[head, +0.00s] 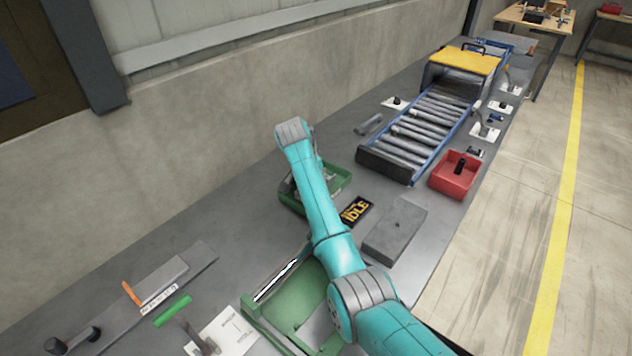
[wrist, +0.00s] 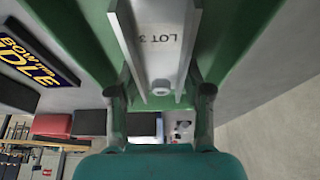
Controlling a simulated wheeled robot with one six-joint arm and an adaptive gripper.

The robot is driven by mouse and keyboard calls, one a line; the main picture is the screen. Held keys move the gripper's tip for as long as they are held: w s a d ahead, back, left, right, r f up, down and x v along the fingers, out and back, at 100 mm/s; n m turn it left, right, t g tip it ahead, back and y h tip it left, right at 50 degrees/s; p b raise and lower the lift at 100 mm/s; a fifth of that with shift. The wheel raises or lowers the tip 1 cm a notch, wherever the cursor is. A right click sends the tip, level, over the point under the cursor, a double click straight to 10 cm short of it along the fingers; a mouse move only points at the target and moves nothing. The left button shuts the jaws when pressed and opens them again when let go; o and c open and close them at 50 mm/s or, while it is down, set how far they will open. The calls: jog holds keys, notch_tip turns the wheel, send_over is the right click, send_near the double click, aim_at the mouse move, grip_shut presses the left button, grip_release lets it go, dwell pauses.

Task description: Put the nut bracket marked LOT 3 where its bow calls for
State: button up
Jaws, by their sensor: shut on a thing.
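The nut bracket (wrist: 159,58) shows in the wrist view as a pale grey channel with two raised side walls and the mark LOT 3. A small round part sits at its near end. My gripper (wrist: 160,97) is shut on it, one dark finger at each side. The bracket's far end runs out of the picture, and I cannot tell its bow. Green surfaces lie behind it. In the head view my arm hides most of the gripper and the bracket, near the green bin (head: 338,181).
A red bin (head: 455,184) and roller conveyor (head: 415,131) are beyond. A green chute-like fixture (head: 300,302), white card (head: 232,331) and long grey fixture (head: 165,278) are nearer.

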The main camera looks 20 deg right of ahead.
jog(key=shift+f, duration=0.1)
jog(key=o, duration=1.3)
jog(key=v, duration=1.2)
jog(key=shift+d, duration=0.1)
